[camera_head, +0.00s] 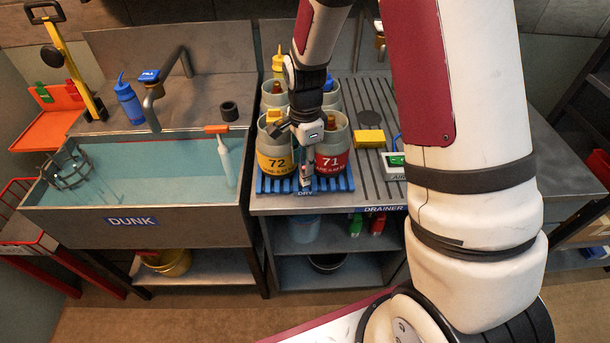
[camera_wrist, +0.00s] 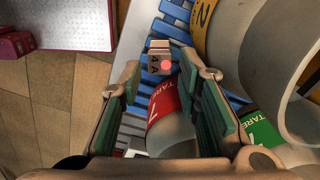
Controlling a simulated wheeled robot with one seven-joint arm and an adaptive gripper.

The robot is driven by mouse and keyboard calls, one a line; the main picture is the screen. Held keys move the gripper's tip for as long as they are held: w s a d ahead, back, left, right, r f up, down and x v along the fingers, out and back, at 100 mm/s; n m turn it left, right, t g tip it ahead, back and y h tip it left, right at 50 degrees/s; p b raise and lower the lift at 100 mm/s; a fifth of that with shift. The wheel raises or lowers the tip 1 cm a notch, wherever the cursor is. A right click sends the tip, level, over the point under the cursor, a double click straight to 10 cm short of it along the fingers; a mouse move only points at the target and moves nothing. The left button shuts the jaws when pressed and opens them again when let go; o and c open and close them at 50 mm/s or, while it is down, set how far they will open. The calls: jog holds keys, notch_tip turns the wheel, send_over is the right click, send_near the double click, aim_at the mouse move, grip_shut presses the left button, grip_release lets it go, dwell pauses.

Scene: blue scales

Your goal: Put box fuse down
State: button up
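The box fuse, a small pale block with dark lettering and a pinkish-red dot, shows in the wrist view (camera_wrist: 159,58) over the blue slatted rack (camera_wrist: 172,32). It lies between and slightly beyond my fingertips, with a gap on each side. My gripper (camera_wrist: 161,68) is open, its green-padded fingers spread apart. In the head view my gripper (camera_head: 306,166) points down in front of the cylinders marked 72 (camera_head: 274,160) and 71 (camera_head: 332,161), near the front of the blue rack (camera_head: 340,184). The fuse is too small there to make out clearly.
The two cylinders stand close behind my gripper, with more behind them. A yellow block (camera_head: 369,138) and a small device with a green display (camera_head: 394,160) sit on the drainer to the right. The water-filled dunk tank (camera_head: 130,175) is at left.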

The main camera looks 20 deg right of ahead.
aim_at(305, 176)
jog(key=shift+f+p, duration=0.55)
jog(key=shift+f, duration=2.55)
grip_shut()
